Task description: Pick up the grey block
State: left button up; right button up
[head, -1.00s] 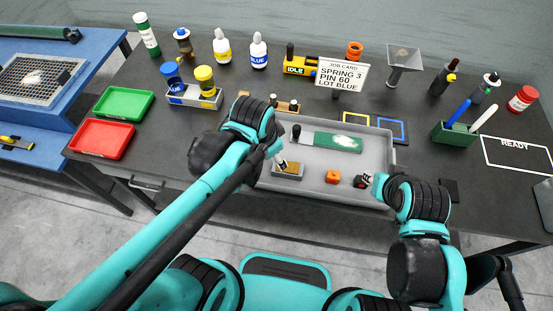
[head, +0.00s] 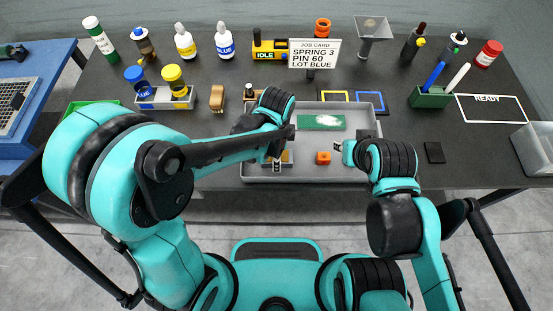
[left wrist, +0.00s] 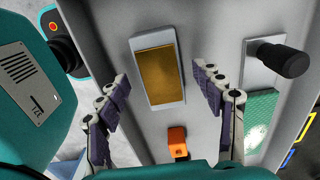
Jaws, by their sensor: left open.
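The grey block (left wrist: 157,70), with a golden-brown top face, lies in the grey tray (head: 370,165). In the head view my left gripper and wrist mostly cover the block. My left gripper (head: 276,163) is above the block, pointing down at the tray's left part. In the left wrist view the left gripper (left wrist: 159,78) is open, its purple-padded fingers spread to either side of the block and apart from it. My right gripper (head: 341,146) is over the tray's right part; its fingers are too small to judge.
A black knob (left wrist: 282,58) stands near the plate. A job card (head: 315,53) stands behind the tray.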

pick_arm(q)
jog(key=shift+f, duration=0.95)
grip_shut()
jog(key=shift+r, duration=0.1)
